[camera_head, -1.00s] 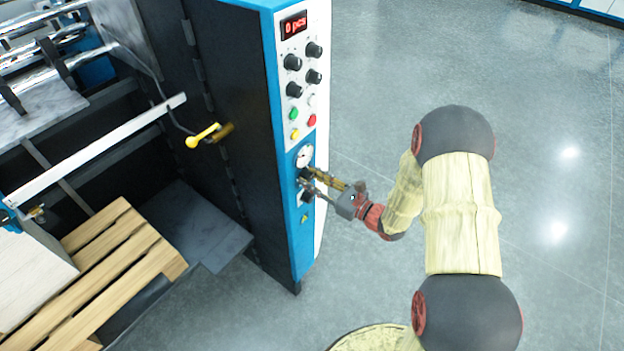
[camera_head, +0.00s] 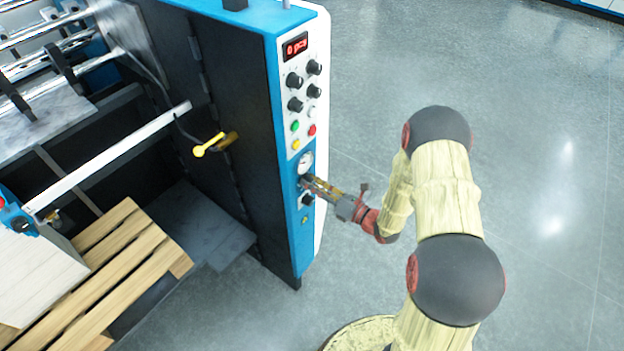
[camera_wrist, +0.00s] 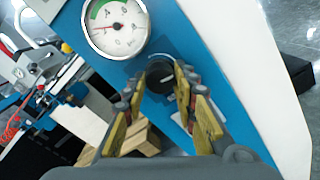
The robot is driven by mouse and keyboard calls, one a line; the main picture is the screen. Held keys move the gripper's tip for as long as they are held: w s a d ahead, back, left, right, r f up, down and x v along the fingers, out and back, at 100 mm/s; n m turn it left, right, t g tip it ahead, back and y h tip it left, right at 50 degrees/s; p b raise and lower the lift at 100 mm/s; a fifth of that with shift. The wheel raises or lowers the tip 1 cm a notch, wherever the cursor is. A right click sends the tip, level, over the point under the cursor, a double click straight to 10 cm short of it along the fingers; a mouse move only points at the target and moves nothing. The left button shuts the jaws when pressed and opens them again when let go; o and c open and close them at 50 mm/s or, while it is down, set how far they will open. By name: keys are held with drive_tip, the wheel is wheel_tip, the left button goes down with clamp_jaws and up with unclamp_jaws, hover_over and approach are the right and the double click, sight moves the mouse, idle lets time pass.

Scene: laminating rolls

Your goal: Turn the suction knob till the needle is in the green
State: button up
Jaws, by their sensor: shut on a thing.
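The suction knob (camera_wrist: 160,76) is black and round with a pale mark, on the blue strip of the machine's front. My gripper (camera_wrist: 160,82) is shut on it, one finger on each side. In the head view my gripper (camera_head: 306,182) reaches the panel from the right and mostly hides the knob. The white gauge (camera_wrist: 117,28) sits beside the knob, and also shows in the head view (camera_head: 305,161). Its red needle (camera_wrist: 107,26) points left in the wrist view, just below the green band (camera_wrist: 98,10) and apart from it.
Another black knob (camera_head: 307,199) sits just below my gripper. Above the gauge are red and green buttons, several knobs and a red display (camera_head: 295,46). A wooden pallet (camera_head: 125,265) lies at the left.

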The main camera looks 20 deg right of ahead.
drive_tip(key=shift+r+m+p, duration=0.1)
drive_tip(key=shift+m+p, duration=3.1)
drive_tip(key=shift+m, duration=1.8)
drive_tip(key=o, duration=1.1)
drive_tip(key=shift+o, duration=0.2)
drive_tip(key=v, duration=1.2)
